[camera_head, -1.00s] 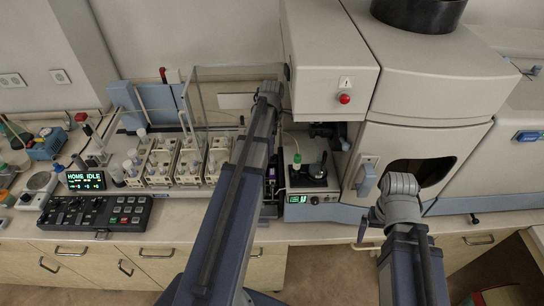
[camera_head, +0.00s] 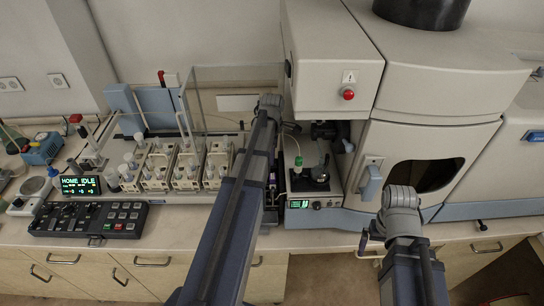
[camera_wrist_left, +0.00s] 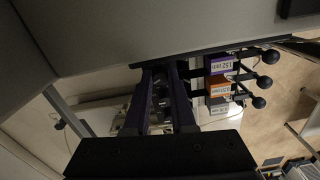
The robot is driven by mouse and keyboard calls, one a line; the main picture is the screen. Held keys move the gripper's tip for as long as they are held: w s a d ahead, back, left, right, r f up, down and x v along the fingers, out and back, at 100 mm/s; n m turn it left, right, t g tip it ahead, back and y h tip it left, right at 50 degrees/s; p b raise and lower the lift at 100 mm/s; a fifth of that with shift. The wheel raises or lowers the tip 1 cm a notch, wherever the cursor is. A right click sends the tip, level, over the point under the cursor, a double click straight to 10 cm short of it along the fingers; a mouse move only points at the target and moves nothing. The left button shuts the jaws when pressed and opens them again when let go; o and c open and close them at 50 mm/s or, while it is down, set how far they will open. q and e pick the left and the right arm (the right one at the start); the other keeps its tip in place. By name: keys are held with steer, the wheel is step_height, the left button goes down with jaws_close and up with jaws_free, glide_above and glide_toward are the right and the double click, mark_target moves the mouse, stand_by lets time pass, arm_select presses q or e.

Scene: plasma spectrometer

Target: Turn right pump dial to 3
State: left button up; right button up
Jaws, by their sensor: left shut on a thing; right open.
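The grey instrument with a small lit green display (camera_head: 299,204) stands right of my left arm, and a small dark knob (camera_head: 317,205) sits beside the display. I cannot tell whether this knob is the right pump dial. My left gripper (camera_wrist_left: 158,72) shows in the left wrist view with two dark fingers close to the underside of a grey housing. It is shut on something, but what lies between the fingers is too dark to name. In the head view my left arm hides that gripper.
Purple, orange and grey labelled cassettes (camera_wrist_left: 218,85) with black ball-ended levers (camera_wrist_left: 268,57) sit right of the left fingers. Several bottle racks (camera_head: 158,170), a keypad controller (camera_head: 88,218) and a "HOME IDLE" display (camera_head: 80,186) stand on the left. Bare counter (camera_head: 200,225) lies in front.

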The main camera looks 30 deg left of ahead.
arm_select(q)
jaws_close()
steer(key=m, duration=0.4)
steer(key=shift+m, duration=0.4)
steer(key=o, duration=0.6)
jaws_free()
steer(key=shift+n, duration=0.3)
